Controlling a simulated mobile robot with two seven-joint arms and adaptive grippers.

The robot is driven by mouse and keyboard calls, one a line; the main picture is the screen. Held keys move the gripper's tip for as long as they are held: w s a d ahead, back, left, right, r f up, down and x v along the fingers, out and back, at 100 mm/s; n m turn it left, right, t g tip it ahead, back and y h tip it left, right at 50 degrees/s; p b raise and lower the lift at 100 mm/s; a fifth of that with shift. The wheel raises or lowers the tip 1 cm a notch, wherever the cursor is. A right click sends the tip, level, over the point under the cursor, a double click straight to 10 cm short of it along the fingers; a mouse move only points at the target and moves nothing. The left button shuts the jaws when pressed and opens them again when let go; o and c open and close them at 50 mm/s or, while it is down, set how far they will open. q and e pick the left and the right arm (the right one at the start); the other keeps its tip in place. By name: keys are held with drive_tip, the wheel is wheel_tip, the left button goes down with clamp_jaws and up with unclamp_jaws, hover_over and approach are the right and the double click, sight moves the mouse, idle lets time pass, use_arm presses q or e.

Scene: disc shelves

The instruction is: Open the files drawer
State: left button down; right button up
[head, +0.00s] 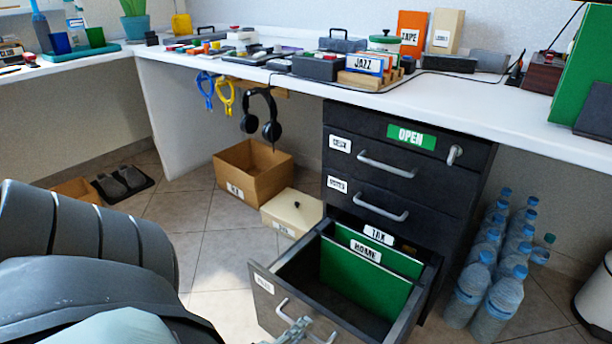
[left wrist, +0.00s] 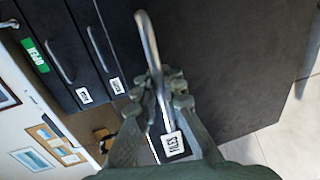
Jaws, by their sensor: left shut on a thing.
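The files drawer (head: 262,303) is the bottom drawer of the black cabinet (head: 398,171). It stands pulled far out, with green hanging folders labelled TAX and HOME inside. My left gripper (head: 298,328) is at its front, at the metal handle (head: 283,307). In the left wrist view my left gripper (left wrist: 160,90) is shut on the handle (left wrist: 147,38), beside the white FILES label (left wrist: 173,144). My right gripper is not in view.
The two upper drawers (head: 385,160) are shut. Several water bottles (head: 490,285) stand right of the cabinet. A cardboard box (head: 250,172) and a cream box (head: 290,213) are on the floor to its left. The desk (head: 240,85) above is crowded.

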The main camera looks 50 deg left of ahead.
use_arm(q)
drive_tip(key=shift+d, duration=0.1)
drive_tip(key=c, duration=1.9)
unclamp_jaws()
drive_tip(key=v, duration=0.7)
drive_tip(key=shift+s+r, duration=0.1)
drive_tip(key=shift+s, duration=0.15)
